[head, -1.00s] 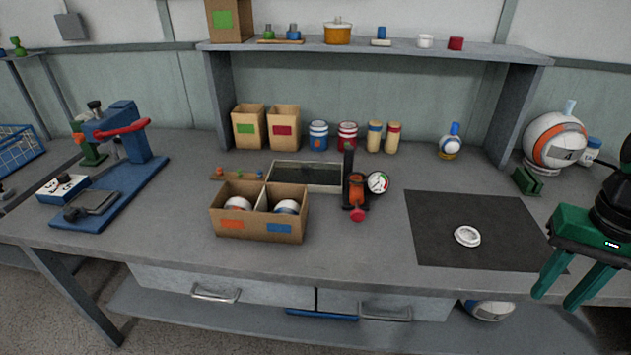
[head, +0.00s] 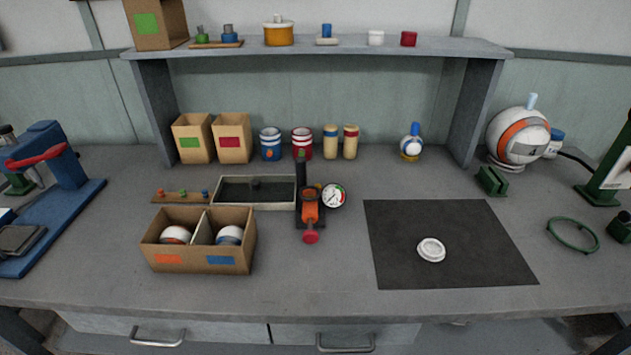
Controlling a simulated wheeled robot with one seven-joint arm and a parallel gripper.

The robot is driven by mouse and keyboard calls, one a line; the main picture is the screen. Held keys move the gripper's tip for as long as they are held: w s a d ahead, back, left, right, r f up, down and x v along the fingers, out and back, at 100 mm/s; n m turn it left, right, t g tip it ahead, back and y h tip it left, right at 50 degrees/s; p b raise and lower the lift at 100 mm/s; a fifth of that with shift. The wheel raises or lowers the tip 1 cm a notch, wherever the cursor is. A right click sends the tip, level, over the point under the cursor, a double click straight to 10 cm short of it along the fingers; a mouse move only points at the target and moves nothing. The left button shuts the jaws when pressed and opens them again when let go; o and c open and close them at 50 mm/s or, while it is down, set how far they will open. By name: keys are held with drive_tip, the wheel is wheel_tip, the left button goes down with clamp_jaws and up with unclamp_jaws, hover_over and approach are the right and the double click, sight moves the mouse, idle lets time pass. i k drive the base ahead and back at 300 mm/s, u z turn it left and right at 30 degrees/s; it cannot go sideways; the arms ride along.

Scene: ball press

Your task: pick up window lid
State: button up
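A small white round lid with a raised ring (head: 431,250) lies flat on the black mat (head: 400,222), right of the middle of the bench. It is the only thing on the mat, and nothing touches it. I take it to be the window lid, though I cannot make out a window in it. My gripper is out of the head view.
Left of the mat stand a small hand pump with a gauge (head: 333,196) and a cardboard box (head: 202,258) holding two balls. A green block (head: 491,181), a green ring (head: 573,235) and a large ball (head: 519,138) are to the right. The bench front is clear.

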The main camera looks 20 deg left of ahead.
sight(273, 192)
drive_tip(key=z, duration=1.9)
drive_tip(key=k, duration=2.1)
drive_tip(key=u, duration=2.1)
drive_tip(key=i, duration=0.75)
drive_tip(key=u, duration=0.1)
